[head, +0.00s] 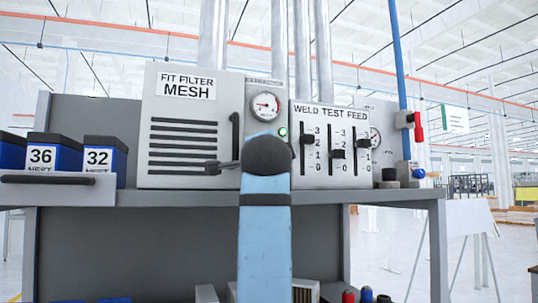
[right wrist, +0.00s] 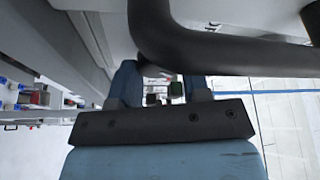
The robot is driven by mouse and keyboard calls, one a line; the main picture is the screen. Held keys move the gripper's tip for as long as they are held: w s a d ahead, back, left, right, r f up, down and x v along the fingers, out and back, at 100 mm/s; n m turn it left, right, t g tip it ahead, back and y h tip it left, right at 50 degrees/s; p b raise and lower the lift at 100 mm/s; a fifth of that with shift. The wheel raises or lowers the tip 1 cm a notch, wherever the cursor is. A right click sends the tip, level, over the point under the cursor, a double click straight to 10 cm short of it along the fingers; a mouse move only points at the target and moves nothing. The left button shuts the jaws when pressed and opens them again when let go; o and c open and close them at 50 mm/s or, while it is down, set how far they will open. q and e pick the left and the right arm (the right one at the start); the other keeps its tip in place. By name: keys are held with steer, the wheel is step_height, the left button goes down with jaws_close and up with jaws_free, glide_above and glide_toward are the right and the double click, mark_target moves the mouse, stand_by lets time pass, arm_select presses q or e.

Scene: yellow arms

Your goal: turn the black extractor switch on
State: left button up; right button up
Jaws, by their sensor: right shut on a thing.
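The extractor panel with its round gauge (head: 265,105) and a lit green lamp (head: 283,131) stands between the mesh filter box and the weld feed panel. My light blue right arm and its dark joint cover the panel's lower part, so I cannot make out a switch there. In the right wrist view my right gripper (right wrist: 160,82) has its fingertips at the corner of a thick curved black bar (right wrist: 240,50) and is shut on it. I cannot tell whether this bar is the switch or a handle. My left gripper is out of view.
The filter box (head: 185,90) has a black upright handle (head: 235,135) on its right edge. The weld feed panel (head: 318,176) with black sliders is right of my arm. Blue bins (head: 105,158) stand at the left of the grey bench (head: 385,197).

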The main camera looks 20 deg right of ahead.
steer(key=shift+m+g, duration=0.3)
steer(key=shift+m, duration=0.3)
steer(key=o, duration=0.9)
steer(key=shift+o, duration=0.2)
steer(key=shift+s, duration=0.1)
steer(key=b+v, duration=0.3)
steer(key=v, duration=1)
steer(key=shift+s+b, duration=0.3)
steer(key=shift+b, duration=0.05)
steer(key=shift+a, duration=0.15)
